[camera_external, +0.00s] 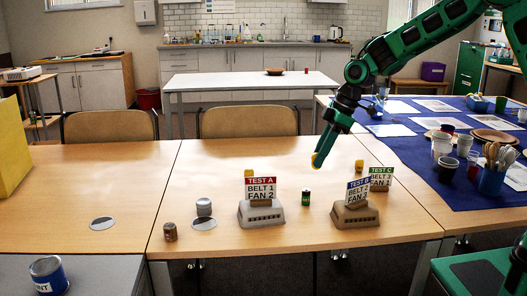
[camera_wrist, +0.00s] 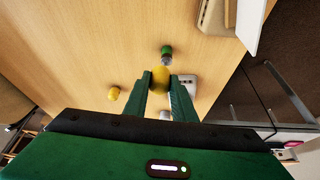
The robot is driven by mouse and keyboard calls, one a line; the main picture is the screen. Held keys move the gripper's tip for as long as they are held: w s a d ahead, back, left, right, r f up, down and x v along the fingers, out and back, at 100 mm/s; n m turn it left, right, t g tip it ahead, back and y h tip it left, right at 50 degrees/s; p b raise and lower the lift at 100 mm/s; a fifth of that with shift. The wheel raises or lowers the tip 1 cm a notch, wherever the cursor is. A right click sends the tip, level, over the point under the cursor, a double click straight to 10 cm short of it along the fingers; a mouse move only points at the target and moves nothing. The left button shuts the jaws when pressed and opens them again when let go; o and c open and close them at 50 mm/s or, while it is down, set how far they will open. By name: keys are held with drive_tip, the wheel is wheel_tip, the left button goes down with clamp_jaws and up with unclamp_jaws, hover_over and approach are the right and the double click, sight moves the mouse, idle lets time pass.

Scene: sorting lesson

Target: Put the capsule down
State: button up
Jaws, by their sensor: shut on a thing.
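My gripper (camera_external: 317,158) is shut on a small rounded yellow capsule (camera_external: 316,162) and holds it above the wooden table, apart from the top. In the wrist view the capsule (camera_wrist: 161,77) sits between the fingertips, its lower part hidden by the fingers. A green and dark cylinder (camera_external: 306,196), like a battery, stands on the table in front of the gripper. It shows just beyond the capsule in the wrist view (camera_wrist: 166,52). Another yellow piece (camera_wrist: 114,93) is on the table there.
Grey and brown cylinders (camera_external: 204,207) (camera_external: 170,232) stand left. The table's left part is mostly clear.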

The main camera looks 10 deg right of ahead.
drive_tip(key=s+a+r+m, duration=0.1)
drive_tip(key=s+a, duration=0.1)
drive_tip(key=a, duration=0.8)
drive_tip(key=s+a+r, duration=0.1)
drive_tip(key=a, duration=0.9)
drive_tip(key=s+a+r+m+t, duration=0.1)
drive_tip(key=s+a, duration=0.5)
drive_tip(key=a, duration=0.2)
drive_tip(key=s+a+r+m, duration=0.1)
drive_tip(key=s+a, duration=0.4)
drive_tip(key=a, duration=0.3)
hover_over(200, 200)
drive_tip(key=s+d, duration=0.1)
drive_tip(key=d, duration=0.1)
wheel_tip(200, 200, down, 7)
drive_tip(key=shift+a+r, duration=0.1)
drive_tip(key=shift+a, duration=0.05)
drive_tip(key=shift+f, duration=2.1)
drive_tip(key=shift+f, duration=0.1)
drive_tip(key=o, duration=1)
